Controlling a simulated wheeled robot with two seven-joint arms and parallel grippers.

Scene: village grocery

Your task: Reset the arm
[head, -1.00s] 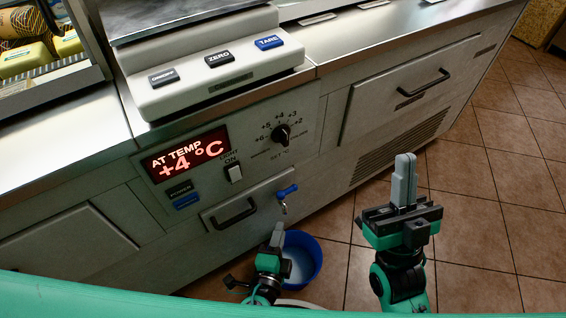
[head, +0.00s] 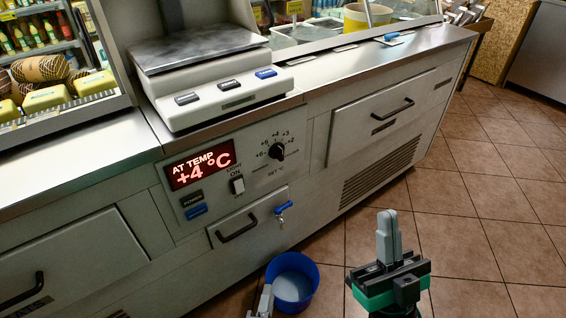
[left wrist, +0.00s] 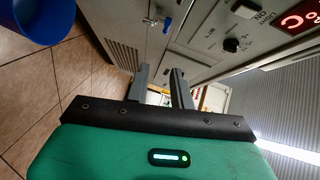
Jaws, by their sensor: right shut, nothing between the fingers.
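My right gripper (head: 388,218) points up in front of the counter at the lower right of the head view. Its grey fingers are together, with nothing between them. My left gripper (head: 266,290) is at the bottom edge of the head view, in front of the blue bucket; only its fingertip area shows and the rest is cut off. In the left wrist view, the left gripper's two grey fingers (left wrist: 160,74) stand apart with nothing held between them. The counter front lies beyond them.
The blue bucket (head: 293,283) stands on the tiled floor below a blue-handled tap (head: 283,207). The counter front has a display (head: 201,165), a dial (head: 277,151) and drawers. A scale (head: 200,48) sits on top. Floor at the right (head: 480,210) is clear.

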